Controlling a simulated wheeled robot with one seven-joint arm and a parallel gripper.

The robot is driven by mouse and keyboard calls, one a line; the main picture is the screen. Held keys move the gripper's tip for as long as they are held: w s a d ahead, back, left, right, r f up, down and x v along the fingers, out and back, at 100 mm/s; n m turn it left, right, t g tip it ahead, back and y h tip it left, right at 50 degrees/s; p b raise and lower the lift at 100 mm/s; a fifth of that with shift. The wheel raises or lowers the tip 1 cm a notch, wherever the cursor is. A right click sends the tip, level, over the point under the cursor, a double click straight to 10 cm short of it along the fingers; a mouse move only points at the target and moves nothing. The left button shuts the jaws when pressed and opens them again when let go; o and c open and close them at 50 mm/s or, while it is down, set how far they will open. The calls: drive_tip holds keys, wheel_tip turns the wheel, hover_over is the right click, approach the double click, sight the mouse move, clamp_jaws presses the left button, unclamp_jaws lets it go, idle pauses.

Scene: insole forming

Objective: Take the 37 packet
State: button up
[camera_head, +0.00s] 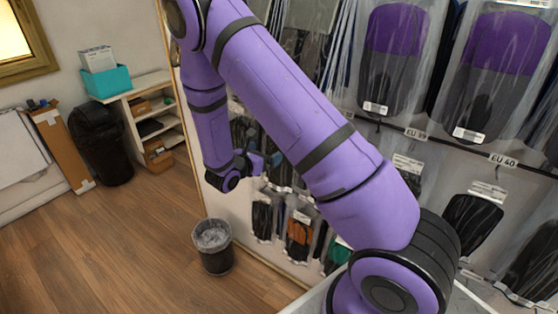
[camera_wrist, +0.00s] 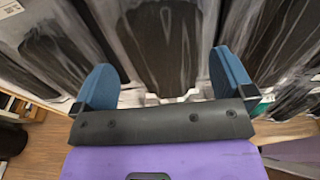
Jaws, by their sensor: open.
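Clear packets with dark insoles hang on the wall rack. No 37 label can be read in either view, so I cannot tell which packet is the 37 one. My gripper (camera_wrist: 163,66) is open, its two blue fingers spread wide in front of the packets. A dark packet (camera_wrist: 165,35) shows between and beyond the fingers, and nothing is held. In the head view my gripper (camera_head: 275,160) is small, close to the rack and partly hidden by my arm.
Large purple-and-grey packets (camera_head: 395,50) hang at upper right, above labels EU 39 (camera_head: 415,133) and EU 40 (camera_head: 503,160). Smaller packets (camera_head: 298,237) hang lower down. A waste bin (camera_head: 213,247) stands on the floor by the rack. The wooden floor to the left is clear.

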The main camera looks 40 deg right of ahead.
drive_tip(key=shift+f+x, duration=0.1)
drive_tip(key=shift+x, duration=1.7)
drive_tip(key=shift+f+x, duration=0.15)
drive_tip(key=shift+x, duration=1.7)
drive_tip(key=shift+w+a, duration=0.1)
drive_tip(key=shift+w, duration=0.05)
drive_tip(key=c, duration=1)
drive_tip(key=shift+r, duration=0.1)
